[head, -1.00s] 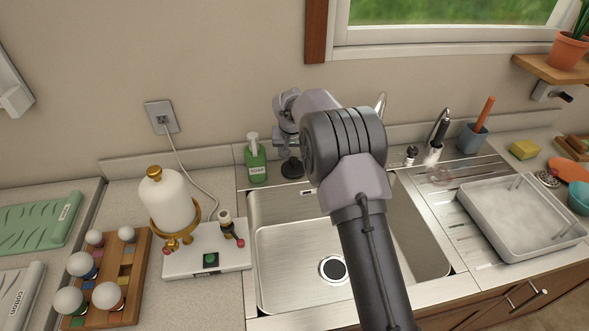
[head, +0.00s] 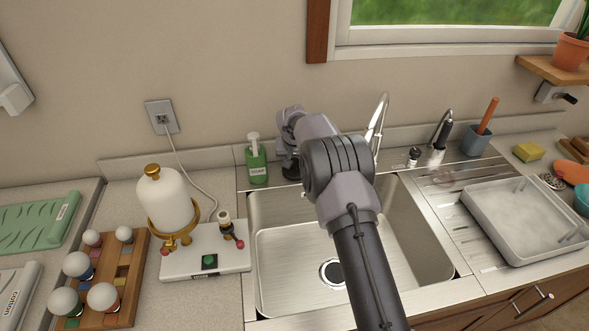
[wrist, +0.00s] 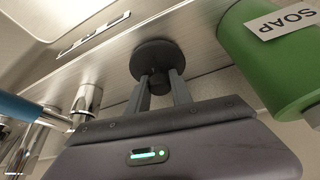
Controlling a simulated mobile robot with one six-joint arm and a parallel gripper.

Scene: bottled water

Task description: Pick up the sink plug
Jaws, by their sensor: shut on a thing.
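The sink plug is a dark round disc with a short knob, and it shows in the wrist view (wrist: 156,57) near the top middle. My gripper (wrist: 161,84) has its two dark fingers on either side of the knob, shut on it. In the head view, the plug (head: 291,172) is on the steel ledge behind the sink, right of the green soap bottle, partly hidden by my gripper (head: 288,158). I cannot tell whether the plug still touches the ledge.
The green soap bottle (head: 256,163) stands close beside my gripper. A faucet (head: 376,128) rises to the right. The basin (head: 285,262) in front is empty, with a round drain (head: 332,272). A white dispenser (head: 165,200) stands left; a grey tray (head: 525,220) lies right.

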